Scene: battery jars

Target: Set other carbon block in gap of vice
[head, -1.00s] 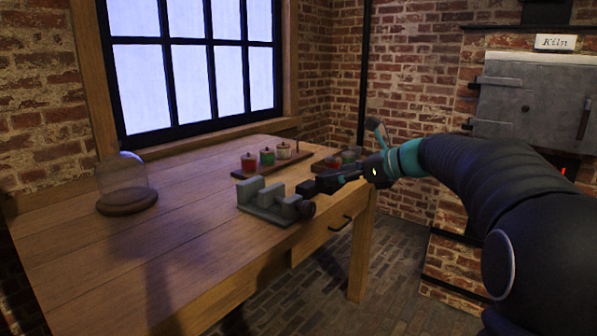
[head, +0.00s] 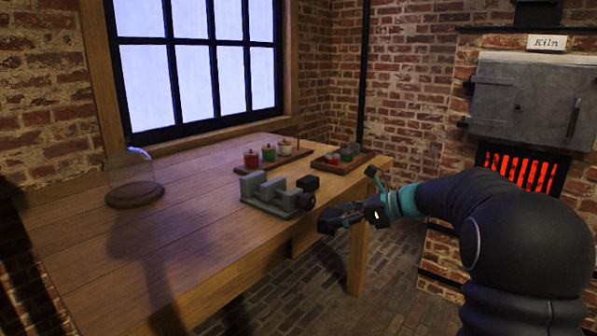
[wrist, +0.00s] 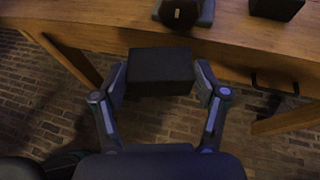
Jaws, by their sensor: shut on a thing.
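A dark carbon block (wrist: 160,72) is held between the two fingers of my gripper (wrist: 160,82) in the wrist view. In the head view, my gripper (head: 345,217) is off the table's front right edge, with the dark block (head: 327,224) at its tip. The grey-green vice (head: 262,205) sits on the table, to the left of my gripper and apart from it. Its dark screw knob (head: 306,201) faces my gripper. The other dark block (head: 308,183) rests by the vice's right end. It also shows at the top right of the wrist view (wrist: 277,8).
Lidded jars stand on a wooden tray (head: 242,170) and on a second tray (head: 357,165) at the back of the table (head: 110,245). A glass dome (head: 130,172) stands at the left. A kiln (head: 530,105) with a red-glowing grate is at the right. The table's left half is mostly clear.

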